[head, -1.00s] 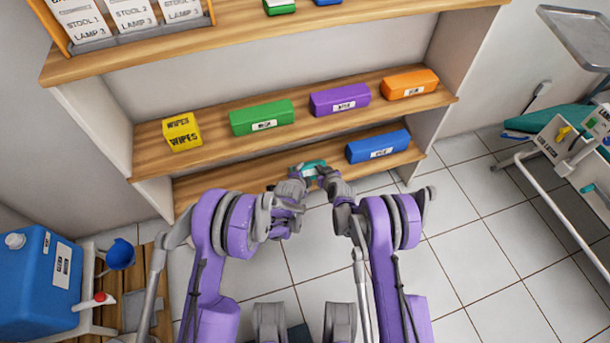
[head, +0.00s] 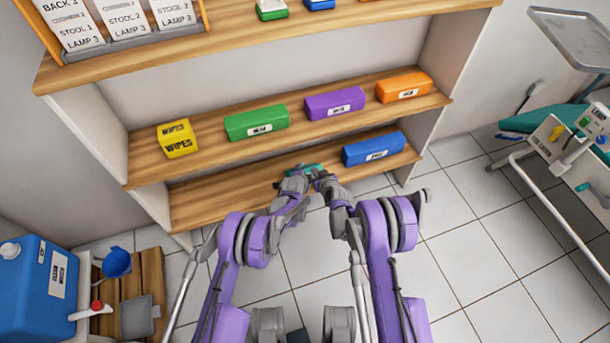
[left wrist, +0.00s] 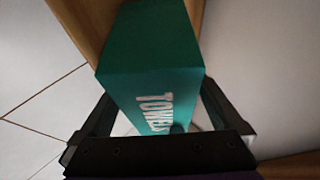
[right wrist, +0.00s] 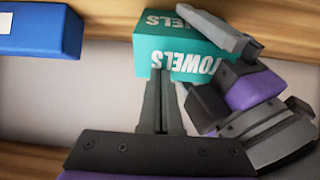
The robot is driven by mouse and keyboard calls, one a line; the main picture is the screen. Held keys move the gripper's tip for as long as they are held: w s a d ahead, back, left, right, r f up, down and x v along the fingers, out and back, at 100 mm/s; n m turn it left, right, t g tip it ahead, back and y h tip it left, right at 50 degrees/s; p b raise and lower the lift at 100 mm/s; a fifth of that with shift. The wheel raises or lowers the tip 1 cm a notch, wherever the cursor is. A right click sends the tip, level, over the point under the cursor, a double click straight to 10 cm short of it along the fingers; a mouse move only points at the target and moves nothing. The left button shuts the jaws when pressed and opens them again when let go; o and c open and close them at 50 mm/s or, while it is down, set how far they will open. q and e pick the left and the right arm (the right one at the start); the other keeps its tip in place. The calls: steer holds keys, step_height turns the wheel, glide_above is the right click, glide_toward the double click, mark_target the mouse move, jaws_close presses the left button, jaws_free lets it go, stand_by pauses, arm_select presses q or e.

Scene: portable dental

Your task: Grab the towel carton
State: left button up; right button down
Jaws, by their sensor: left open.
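The teal towel carton (head: 309,169), marked TOWELS, sits on the lower wooden shelf, partly hidden by my grippers in the head view. In the left wrist view the carton (left wrist: 150,65) stands between the spread fingers of my left gripper (left wrist: 145,120), which is open around it. The right wrist view shows the carton's lettered faces (right wrist: 180,58), with a left gripper finger across its top. My right gripper (right wrist: 162,75) is shut and empty, its tips just in front of the carton. Whether those tips touch it I cannot tell.
A blue box (head: 374,149) lies to the right on the same shelf. The shelf above holds a yellow wipes box (head: 178,139), a green box (head: 256,123), a purple box (head: 334,103) and an orange box (head: 404,87). The lower shelf is clear left of the carton.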

arm_select(q)
steer(key=shift+f, duration=0.1)
steer(key=shift+c, duration=0.2)
arm_select(e)
steer(key=shift+s+f, duration=0.1)
steer(key=shift+f, duration=0.5)
arm_select(q)
steer(key=c, duration=1.4)
arm_select(e)
steer(key=shift+a, duration=0.1)
steer(key=shift+r, duration=0.3)
arm_select(q)
steer(key=shift+w+f, duration=0.1)
steer(key=shift+f, duration=0.15)
arm_select(e)
steer(key=shift+r, duration=0.2)
arm_select(q)
steer(key=shift+f, duration=0.1)
arm_select(e)
steer(key=v, duration=1.2)
steer(key=shift+r, duration=0.3)
